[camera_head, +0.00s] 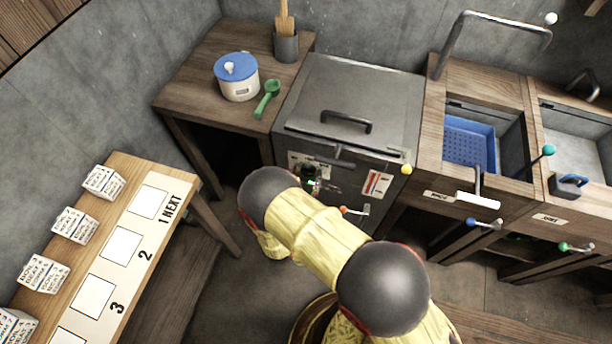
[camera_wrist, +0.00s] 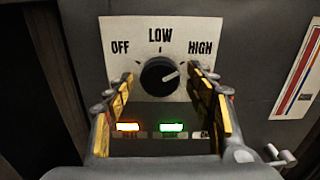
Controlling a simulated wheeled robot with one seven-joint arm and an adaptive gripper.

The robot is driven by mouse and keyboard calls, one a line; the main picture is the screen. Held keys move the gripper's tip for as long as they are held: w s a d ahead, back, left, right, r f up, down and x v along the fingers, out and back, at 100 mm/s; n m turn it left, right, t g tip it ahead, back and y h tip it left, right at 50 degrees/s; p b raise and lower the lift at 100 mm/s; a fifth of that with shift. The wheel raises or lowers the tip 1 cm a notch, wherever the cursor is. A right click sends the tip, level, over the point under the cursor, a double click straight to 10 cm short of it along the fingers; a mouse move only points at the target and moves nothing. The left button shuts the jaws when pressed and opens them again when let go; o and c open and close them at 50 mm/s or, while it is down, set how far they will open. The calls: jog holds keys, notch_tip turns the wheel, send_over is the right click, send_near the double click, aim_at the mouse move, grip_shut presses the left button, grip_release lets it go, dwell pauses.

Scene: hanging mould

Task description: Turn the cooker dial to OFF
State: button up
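The cooker dial (camera_wrist: 160,76) is a round black knob on a white plate marked OFF, LOW and HIGH in the wrist view. Its white pointer line points up and right, to the HIGH side of LOW. My gripper (camera_wrist: 161,74) is open, with one yellow-padded finger on each side of the dial. Gaps show between the fingers and the knob; I cannot tell how far the fingertips reach in depth. In the head view the grey metal cooker (camera_head: 352,90) stands at the centre, and my arm hides most of the gripper and dial.
Below the dial, an orange lamp (camera_wrist: 128,127) and a green lamp (camera_wrist: 171,127) are lit. A red-and-blue striped label (camera_wrist: 301,75) is right of the dial. A wooden table (camera_head: 195,75) with a blue-lidded pot (camera_head: 238,78) stands left; sink units with levers stand right.

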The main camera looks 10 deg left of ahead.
jog(key=c, duration=1)
jog(key=shift+c, duration=0.2)
jog(key=shift+n, duration=0.3)
jog(key=n+p, duration=0.2)
jog(key=n, duration=0.2)
jog(key=n+p, duration=0.2)
jog(key=n, duration=0.3)
jog(key=shift+n, duration=0.4)
jog(key=n+p, duration=0.1)
jog(key=n, duration=0.6)
jog(key=shift+p, duration=0.3)
jog(key=n+p, duration=0.1)
jog(key=n, duration=0.5)
jog(key=shift+n, duration=0.3)
